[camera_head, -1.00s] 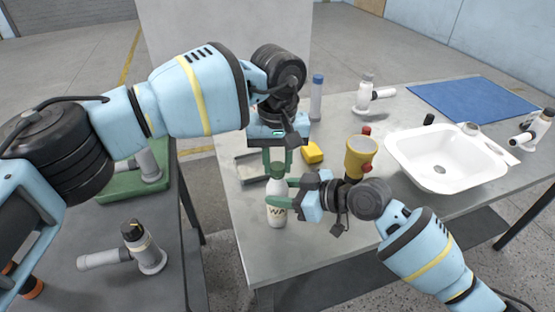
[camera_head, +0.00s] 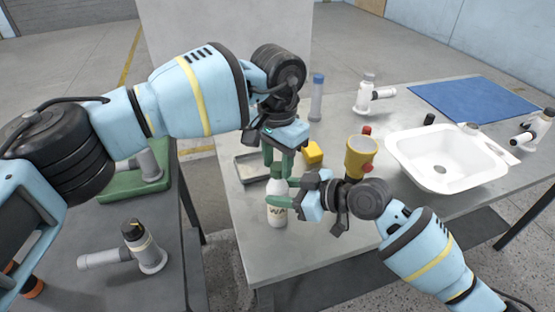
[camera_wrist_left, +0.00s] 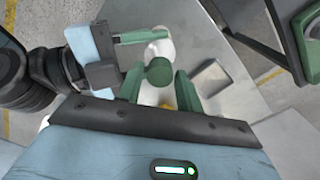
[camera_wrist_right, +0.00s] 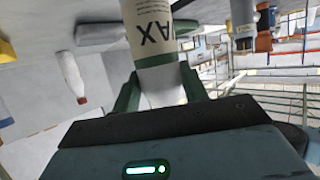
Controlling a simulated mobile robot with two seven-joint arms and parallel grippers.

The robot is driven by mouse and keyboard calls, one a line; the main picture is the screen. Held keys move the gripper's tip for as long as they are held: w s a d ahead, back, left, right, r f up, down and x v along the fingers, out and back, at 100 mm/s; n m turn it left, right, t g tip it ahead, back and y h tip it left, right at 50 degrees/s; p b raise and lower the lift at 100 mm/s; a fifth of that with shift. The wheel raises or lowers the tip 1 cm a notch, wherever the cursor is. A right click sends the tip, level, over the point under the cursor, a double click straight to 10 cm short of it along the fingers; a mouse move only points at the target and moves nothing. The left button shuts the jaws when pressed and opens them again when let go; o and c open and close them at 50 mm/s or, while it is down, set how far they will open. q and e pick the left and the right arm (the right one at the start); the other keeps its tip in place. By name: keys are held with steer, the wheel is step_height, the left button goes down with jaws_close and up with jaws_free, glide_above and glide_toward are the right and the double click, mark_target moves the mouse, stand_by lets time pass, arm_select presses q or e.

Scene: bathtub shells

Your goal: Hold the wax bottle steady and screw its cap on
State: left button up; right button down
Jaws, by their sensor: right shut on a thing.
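The white wax bottle (camera_head: 277,216) stands upright near the front left of the grey table. My right gripper (camera_head: 284,192) is shut on its upper body from the right, and the right wrist view shows the bottle (camera_wrist_right: 152,45) between its fingers (camera_wrist_right: 162,90). My left gripper (camera_head: 278,162) points down over the bottle top. Its fingers (camera_wrist_left: 160,90) are open, one on each side of the cap. I cannot tell how the cap is seated on the neck.
A yellow cup (camera_head: 360,155) stands close beyond my right wrist. A white basin (camera_head: 445,158) and a blue mat (camera_head: 472,97) are farther right. The front table area is clear.

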arm_select(q)
steer(key=shift+o, duration=1.1)
steer(key=shift+r, duration=0.1)
steer(key=shift+r, duration=2.2)
steer(key=shift+c, duration=0.4)
